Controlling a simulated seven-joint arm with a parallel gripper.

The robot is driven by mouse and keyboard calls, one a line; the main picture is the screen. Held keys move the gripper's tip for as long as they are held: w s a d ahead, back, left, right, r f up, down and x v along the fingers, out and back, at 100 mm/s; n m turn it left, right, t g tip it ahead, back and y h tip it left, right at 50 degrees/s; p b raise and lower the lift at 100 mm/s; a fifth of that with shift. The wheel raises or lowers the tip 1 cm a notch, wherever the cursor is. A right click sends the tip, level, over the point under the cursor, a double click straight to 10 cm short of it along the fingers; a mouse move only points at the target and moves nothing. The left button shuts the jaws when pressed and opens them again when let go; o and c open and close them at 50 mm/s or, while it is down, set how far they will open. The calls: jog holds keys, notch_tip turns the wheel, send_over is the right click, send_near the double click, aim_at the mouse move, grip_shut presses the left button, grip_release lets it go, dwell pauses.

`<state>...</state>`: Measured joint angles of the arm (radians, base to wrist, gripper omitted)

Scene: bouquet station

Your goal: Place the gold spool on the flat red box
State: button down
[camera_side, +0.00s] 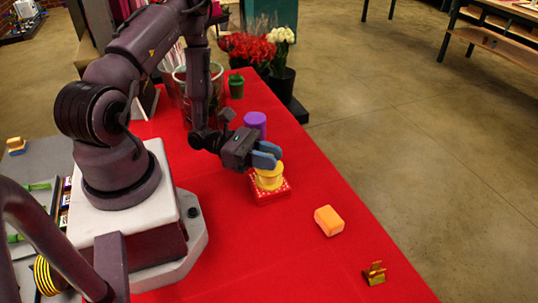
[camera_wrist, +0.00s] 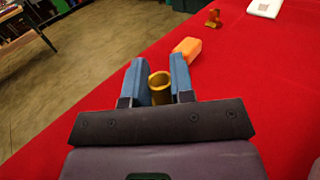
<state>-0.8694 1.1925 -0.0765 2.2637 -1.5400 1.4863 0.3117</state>
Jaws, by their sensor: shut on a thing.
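My gripper (camera_side: 266,156) has blue fingers shut on the gold spool (camera_side: 268,179). The wrist view shows the spool's hollow round end (camera_wrist: 160,80) between the two fingers. The flat red box (camera_side: 272,194), with a light pattern, lies on the red tablecloth directly under the spool. The spool is upright and looks to be at the box's top; I cannot tell for sure whether it rests there. The box is hidden in the wrist view.
A purple cylinder (camera_side: 256,122) stands just behind the box. An orange sponge-like block (camera_side: 329,220) and a small gold stand (camera_side: 374,272) lie toward the front right. A green pot (camera_side: 236,88) and flowers (camera_side: 247,48) are further back. Cloth around the box's right side is clear.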

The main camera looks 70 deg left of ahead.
jog(key=c, duration=1)
grip_release()
jog(key=shift+r, duration=0.15)
jog(key=v, duration=1.1)
jog(key=d+r+m+g+y, duration=0.2)
jog(key=d+r+m+y, duration=0.1)
jog(key=r+m, duration=0.6)
jog(key=d+r+m+g+y, duration=0.2)
jog(key=d+r+m+y, duration=0.2)
jog(key=r+m, duration=0.4)
jog(key=d+r+m+g+y, duration=0.3)
jog(key=d+r+m+y, duration=0.1)
jog(key=r+m, duration=0.5)
jog(key=shift+s+d+r+m+y, duration=0.15)
jog(key=shift+m+y, duration=0.1)
jog(key=shift+y, duration=0.2)
jog(key=shift+s+r+m+y, duration=0.15)
jog(key=shift+r+m+y, duration=0.1)
jog(key=shift+y, duration=0.2)
